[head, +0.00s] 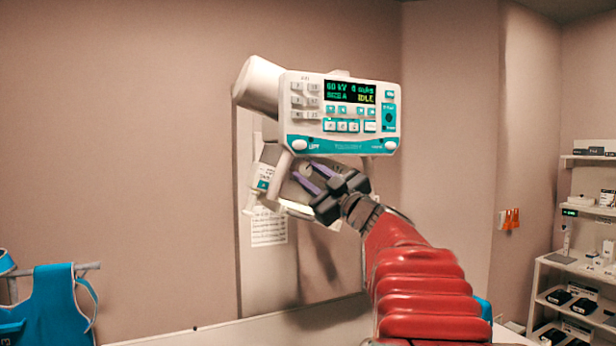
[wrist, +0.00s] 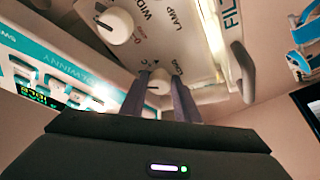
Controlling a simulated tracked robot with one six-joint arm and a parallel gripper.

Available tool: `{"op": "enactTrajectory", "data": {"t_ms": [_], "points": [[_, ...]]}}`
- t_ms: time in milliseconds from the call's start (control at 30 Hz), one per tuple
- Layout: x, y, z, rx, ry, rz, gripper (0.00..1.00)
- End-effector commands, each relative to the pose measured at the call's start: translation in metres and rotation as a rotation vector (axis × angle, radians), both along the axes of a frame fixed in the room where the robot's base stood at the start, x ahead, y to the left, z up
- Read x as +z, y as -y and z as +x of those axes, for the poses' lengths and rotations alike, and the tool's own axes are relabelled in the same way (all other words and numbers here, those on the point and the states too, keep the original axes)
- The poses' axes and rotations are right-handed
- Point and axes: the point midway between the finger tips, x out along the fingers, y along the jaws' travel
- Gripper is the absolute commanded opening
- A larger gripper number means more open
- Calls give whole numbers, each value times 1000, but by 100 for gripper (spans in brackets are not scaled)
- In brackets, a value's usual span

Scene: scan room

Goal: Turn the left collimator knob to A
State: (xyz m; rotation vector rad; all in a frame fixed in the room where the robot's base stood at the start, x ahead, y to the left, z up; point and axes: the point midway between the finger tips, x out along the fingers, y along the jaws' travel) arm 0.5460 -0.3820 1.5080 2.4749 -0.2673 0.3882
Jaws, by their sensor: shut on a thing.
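The collimator (wrist: 178,35) hangs under the control console, and its face with printed words such as LAMP shows in the wrist view. My gripper (wrist: 158,88) has its two purple-grey fingers shut on a white collimator knob (wrist: 159,77). In the head view my gripper (head: 307,174) reaches up to the collimator's underside, and the knob (head: 305,169) shows pale between the fingertips. Small letters stand around the gripped knob, but its pointer is hidden and I cannot tell its setting. Another white knob (wrist: 115,25) sits apart, beside the word WIDTH.
The control console (head: 342,112) with a lit display and teal trim is just above my gripper. A grey-white column stands behind. Blue aprons (head: 52,300) hang at the lower left. Shelves (head: 580,262) with small items stand at the right.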

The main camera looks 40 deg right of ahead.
Motion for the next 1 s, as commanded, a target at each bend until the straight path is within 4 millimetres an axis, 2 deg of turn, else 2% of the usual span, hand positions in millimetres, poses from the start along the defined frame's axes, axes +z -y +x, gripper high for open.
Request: {"op": "enactTrajectory", "data": {"t_ms": [133, 400, 567, 767, 1000], "points": [[0, -2, 1, 3, 0, -1, 36], [0, -1, 0, 2, 0, 0, 36], [-3, -1, -8, 1, 0, 2, 36], [-12, -4, -32, -1, 0, 1, 36], [-26, -8, -72, -1, 1, 0, 36]]}}
